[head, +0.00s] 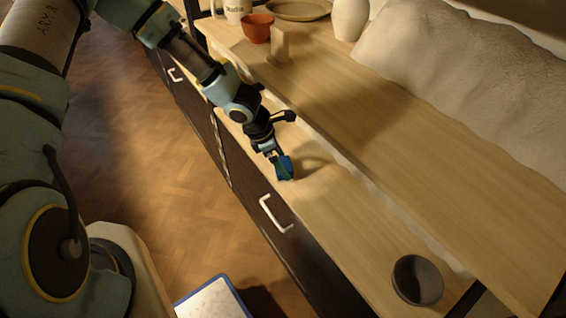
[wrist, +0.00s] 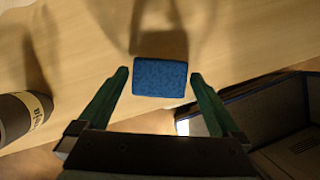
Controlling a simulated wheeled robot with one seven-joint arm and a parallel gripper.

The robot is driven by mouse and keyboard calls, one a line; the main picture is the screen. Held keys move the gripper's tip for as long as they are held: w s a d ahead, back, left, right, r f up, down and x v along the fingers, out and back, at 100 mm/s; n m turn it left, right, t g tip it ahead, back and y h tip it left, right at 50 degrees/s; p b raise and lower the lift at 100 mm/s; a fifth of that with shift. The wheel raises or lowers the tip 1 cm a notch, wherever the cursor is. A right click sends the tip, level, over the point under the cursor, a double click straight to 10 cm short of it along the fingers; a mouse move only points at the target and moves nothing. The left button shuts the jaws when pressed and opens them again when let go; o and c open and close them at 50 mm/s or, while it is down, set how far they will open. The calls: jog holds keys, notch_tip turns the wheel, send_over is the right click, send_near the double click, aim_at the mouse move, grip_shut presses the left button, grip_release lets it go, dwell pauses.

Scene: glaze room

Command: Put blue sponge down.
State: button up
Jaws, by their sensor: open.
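The blue sponge (head: 287,166) is at the front part of the lower wooden counter (head: 335,215), close to its front edge. It looks to be resting on the wood. In the wrist view the sponge (wrist: 160,77) lies flat and level between the fingertips, with a gap on each side. My gripper (head: 279,161) is open around it, pointing down at the counter. Its two green fingers also show in the wrist view (wrist: 159,75), spread apart. In the head view the fingers partly cover the sponge.
A dark bowl (head: 417,281) stands farther right on the counter. The raised shelf behind holds a mug (head: 238,10), a terracotta pot (head: 257,28), a small block (head: 280,46), a white vase (head: 350,18) and a large pale sack (head: 450,75). Bare counter lies between sponge and bowl.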

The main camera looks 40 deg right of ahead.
jog(key=p+v, duration=0.2)
jog(key=v, duration=0.4)
jog(key=shift+r, duration=0.25)
jog(key=shift+a, duration=0.15)
